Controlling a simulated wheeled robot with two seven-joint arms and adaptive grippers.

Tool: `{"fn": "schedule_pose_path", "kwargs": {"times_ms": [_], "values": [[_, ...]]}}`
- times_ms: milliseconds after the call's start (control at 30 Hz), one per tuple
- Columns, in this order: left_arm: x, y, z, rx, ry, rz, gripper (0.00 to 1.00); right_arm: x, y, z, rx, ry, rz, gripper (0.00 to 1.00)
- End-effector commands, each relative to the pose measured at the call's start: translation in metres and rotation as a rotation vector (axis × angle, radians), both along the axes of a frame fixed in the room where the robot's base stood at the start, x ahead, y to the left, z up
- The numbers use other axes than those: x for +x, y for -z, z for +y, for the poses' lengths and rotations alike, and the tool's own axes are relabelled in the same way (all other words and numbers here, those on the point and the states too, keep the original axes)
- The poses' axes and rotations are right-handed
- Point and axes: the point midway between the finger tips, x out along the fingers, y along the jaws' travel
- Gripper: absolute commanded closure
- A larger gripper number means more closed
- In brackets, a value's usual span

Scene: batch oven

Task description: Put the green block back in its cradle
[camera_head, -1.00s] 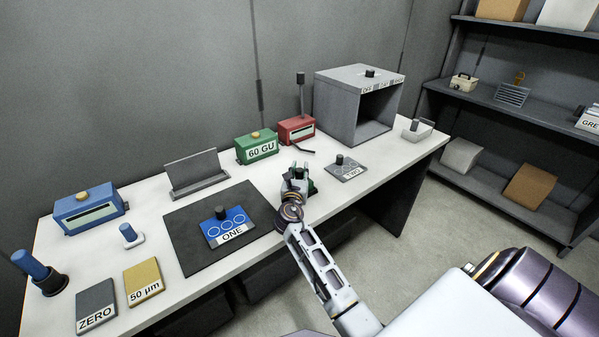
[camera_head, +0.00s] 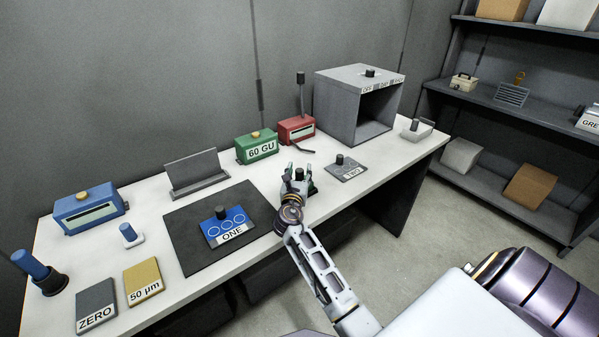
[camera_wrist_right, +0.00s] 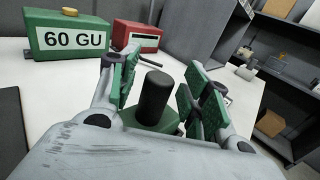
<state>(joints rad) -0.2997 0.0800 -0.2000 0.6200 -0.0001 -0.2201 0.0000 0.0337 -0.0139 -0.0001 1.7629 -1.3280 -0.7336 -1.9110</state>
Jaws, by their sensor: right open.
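A low green block with an upright black knob (camera_wrist_right: 155,95) stands on the table between the fingers of my right gripper (camera_wrist_right: 160,72) in the wrist view. In the head view the right gripper (camera_head: 299,170) is low over the table, right of the dark mat, and mostly hides this block. The fingers are open on either side of the knob, with a gap visible at the right. A larger green box labelled 60 GU (camera_head: 257,147) stands behind, with a yellow knob on top. I cannot tell which thing is the cradle. My left gripper is out of view.
A red box (camera_head: 296,130), a grey oven (camera_head: 338,108) and a TWO plate (camera_head: 347,171) stand nearby. The dark mat (camera_head: 185,253) holds the ONE plate (camera_head: 228,230). A grey stand (camera_head: 196,175) is behind it. The table's front edge is close to my arm.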

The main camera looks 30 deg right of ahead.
Motion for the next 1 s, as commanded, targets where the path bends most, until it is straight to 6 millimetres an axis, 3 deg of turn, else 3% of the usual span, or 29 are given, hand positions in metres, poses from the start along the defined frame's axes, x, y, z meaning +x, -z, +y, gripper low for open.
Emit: {"fn": "schedule_pose_path", "kwargs": {"times_ms": [1000], "values": [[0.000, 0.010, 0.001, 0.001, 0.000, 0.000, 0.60, -0.081, 0.001, 0.069, 0.000, -0.001, 0.000, 0.52]]}}
